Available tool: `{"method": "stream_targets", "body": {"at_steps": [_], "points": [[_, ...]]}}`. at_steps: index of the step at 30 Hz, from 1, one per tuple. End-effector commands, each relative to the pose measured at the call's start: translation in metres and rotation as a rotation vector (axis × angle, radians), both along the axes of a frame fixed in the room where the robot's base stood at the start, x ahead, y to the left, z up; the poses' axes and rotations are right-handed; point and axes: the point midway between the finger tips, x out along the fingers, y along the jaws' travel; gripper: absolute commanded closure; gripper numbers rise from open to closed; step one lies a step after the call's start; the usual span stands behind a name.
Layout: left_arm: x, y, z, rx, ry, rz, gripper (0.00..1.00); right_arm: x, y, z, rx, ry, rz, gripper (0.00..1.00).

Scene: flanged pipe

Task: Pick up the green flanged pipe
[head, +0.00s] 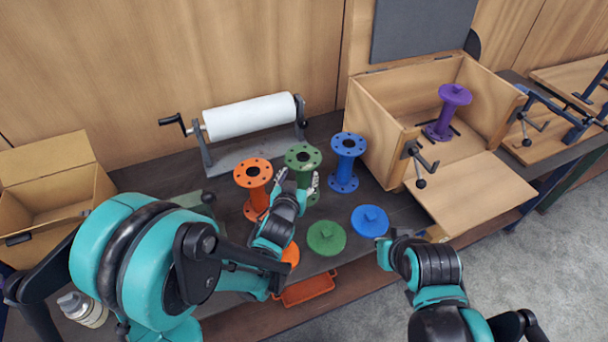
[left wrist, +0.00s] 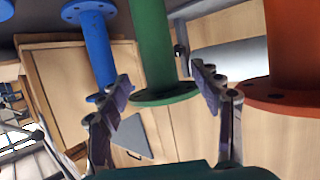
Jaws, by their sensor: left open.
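The green flanged pipe (head: 303,157) stands upright on the dark workbench, between the orange and blue pipes. My left gripper (head: 298,183) is open at its near side, with a finger on either side of the pipe's body. In the left wrist view, the green pipe (left wrist: 152,45) shows between the two spread fingers of the left gripper (left wrist: 160,83), with a gap visible on each side. The arm hides the pipe's lower part in the head view. The end of my right arm (head: 392,248) is at the bench's front edge; its fingers cannot be made out.
An orange flanged pipe (head: 253,174) stands close left, a blue one (head: 347,160) close right. Green (head: 327,238) and blue (head: 370,221) discs lie in front. A wooden box (head: 378,125) with a purple pipe (head: 447,109) is right; a paper roll (head: 250,117) is behind.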

Motion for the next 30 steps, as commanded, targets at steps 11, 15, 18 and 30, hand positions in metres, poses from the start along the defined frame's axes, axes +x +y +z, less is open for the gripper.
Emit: {"method": "stream_targets", "body": {"at_steps": [11, 15, 18, 30], "points": [[0.042, -0.009, -0.018, -0.001, 0.000, 0.001, 0.35, 0.000, 0.000, -0.015, 0.000, 0.000, 0.000, 1.00], [0.057, -0.012, -0.022, 0.001, 0.000, 0.001, 0.35, 0.000, 0.000, -0.017, 0.000, 0.000, 0.000, 1.00], [0.058, -0.013, -0.022, 0.000, 0.000, 0.001, 0.35, 0.000, 0.000, -0.017, 0.000, 0.000, 0.000, 1.00], [0.057, -0.012, -0.022, 0.001, 0.001, 0.001, 1.00, 0.000, 0.000, -0.016, 0.000, 0.000, 0.000, 1.00]]}}
